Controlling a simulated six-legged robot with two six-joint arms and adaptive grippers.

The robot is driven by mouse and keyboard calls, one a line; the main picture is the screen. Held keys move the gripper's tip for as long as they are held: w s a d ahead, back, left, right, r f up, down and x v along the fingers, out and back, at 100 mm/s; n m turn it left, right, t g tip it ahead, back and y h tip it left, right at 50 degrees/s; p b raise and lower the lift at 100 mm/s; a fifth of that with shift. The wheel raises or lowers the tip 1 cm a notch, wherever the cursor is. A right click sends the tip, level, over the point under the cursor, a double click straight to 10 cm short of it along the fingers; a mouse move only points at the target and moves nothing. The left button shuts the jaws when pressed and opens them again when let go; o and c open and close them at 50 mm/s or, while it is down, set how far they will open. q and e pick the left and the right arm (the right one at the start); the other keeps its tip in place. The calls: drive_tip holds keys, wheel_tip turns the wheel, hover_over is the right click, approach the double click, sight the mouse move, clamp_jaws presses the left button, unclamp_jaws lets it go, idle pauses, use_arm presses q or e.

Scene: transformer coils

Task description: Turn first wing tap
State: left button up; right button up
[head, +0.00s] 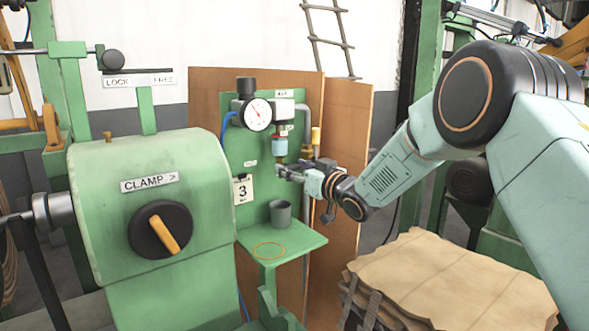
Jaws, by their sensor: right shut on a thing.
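A yellow-topped part (316,137) stands just right of the unit. My left gripper is not in view.
A grey cup (280,214) stands on the green shelf (302,243) below the gripper, beside an orange ring mark. A green machine (150,190) with a CLAMP dial (160,230) is at left. A stack of brown sheets (450,275) lies at lower right.

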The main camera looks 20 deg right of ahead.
drive_tip(key=shift+c, duration=0.6)
drive_tip(key=shift+n, duration=0.4)
drive_tip(key=n+b, duration=0.1)
drive_tip(key=n, duration=0.2)
drive_tip(key=shift+a+n, duration=0.1)
drive_tip(key=shift+n, duration=0.3)
drive_tip(key=shift+s+a+f+n+b, duration=0.15)
drive_tip(key=shift+n+b, duration=1.85)
drive_tip(key=shift+n, duration=1.35)
drive_tip(key=shift+w+f+n+b, duration=0.1)
drive_tip(key=shift+n+b, duration=1.85)
drive_tip(key=shift+n, duration=1.4)
